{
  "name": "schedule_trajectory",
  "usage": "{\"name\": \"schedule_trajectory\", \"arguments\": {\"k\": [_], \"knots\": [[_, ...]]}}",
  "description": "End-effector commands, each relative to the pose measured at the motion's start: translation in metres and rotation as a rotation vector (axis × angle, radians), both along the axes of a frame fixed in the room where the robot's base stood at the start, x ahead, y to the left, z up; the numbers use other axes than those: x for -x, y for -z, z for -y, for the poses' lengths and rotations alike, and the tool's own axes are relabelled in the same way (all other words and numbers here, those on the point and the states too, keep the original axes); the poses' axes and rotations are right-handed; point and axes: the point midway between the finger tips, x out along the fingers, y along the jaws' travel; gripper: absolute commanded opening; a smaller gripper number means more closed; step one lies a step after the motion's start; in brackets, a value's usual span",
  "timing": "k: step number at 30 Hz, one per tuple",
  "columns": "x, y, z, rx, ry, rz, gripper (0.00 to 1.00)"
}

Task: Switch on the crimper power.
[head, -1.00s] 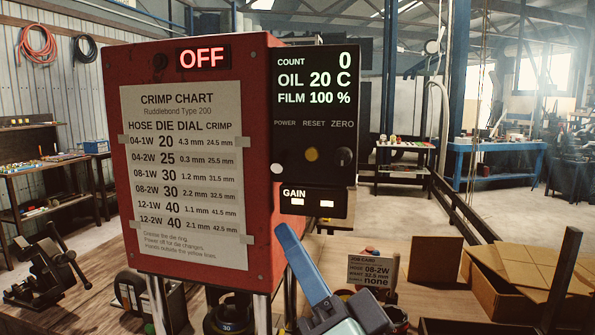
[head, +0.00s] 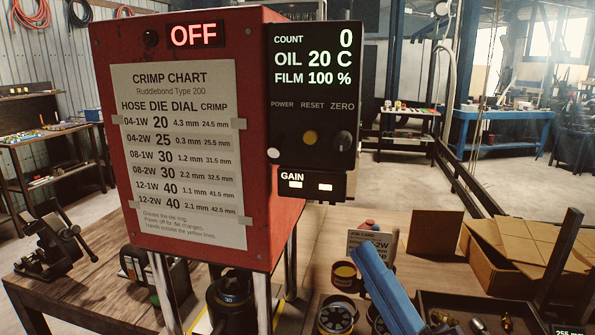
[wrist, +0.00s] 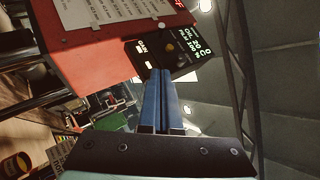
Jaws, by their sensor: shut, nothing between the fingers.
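The crimper (head: 255,190) is a red box on metal legs, with a lit OFF sign (head: 194,35). Its black control panel (head: 313,95) faces me on the right; the spot under the POWER label (head: 282,104) is too dark to make out a control. A yellow button (head: 310,138) sits under RESET and a dark knob (head: 341,141) under ZERO. My gripper (head: 364,252) has blue fingers, shut and empty, below and right of the panel. In the wrist view the shut fingertips (wrist: 160,73) point toward the panel's lower part (wrist: 176,52); I see no clear contact.
The GAIN box (head: 311,184) hangs under the panel, close to my fingers. A job card (head: 370,243), round tins (head: 336,315) and a tray of fittings (head: 475,308) are on the bench. Cardboard boxes (head: 530,245) stand at right. Space right of the panel is free.

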Motion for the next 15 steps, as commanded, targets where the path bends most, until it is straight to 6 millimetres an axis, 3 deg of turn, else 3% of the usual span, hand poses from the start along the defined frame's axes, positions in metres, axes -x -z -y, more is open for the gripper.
{"name": "schedule_trajectory", "arguments": {"k": [8,15], "knots": [[-0.012,-0.015,-0.008,0.003,-0.002,0.003,0.0],[-0.047,-0.048,-0.028,0.002,-0.002,0.003,0.0]]}}
